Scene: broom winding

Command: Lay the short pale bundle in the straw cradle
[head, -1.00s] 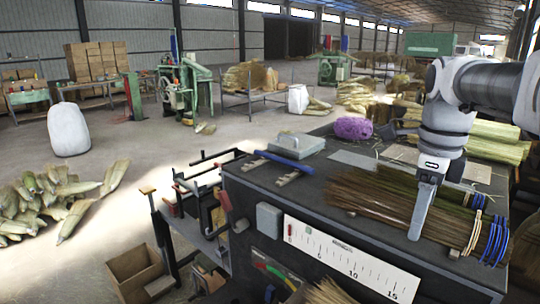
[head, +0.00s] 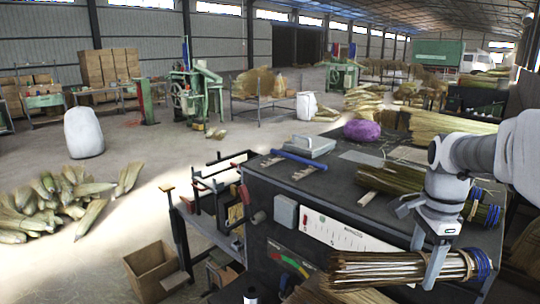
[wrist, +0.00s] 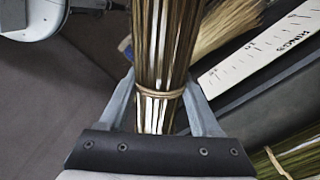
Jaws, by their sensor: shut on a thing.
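My gripper (head: 434,270) is shut around a short tan straw bundle (head: 375,267) at the lower right of the head view. The bundle lies level in the air in front of the bench's front face, with tan bands and a blue binding near its right end. In the wrist view the bundle (wrist: 158,60) runs upright between both fingers, with a tan band near them. I cannot make out the straw cradle for certain. Loose pale straw (head: 345,294) shows below the held bundle, partly hidden by it.
The dark bench (head: 290,190) carries a longer brown bundle with blue bands (head: 395,182), a purple bundle (head: 358,130), a grey box (head: 305,146) and a blue-handled tool (head: 298,160). A white ruled scale (head: 335,232) is on its front. A cardboard box (head: 152,268) stands on the floor.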

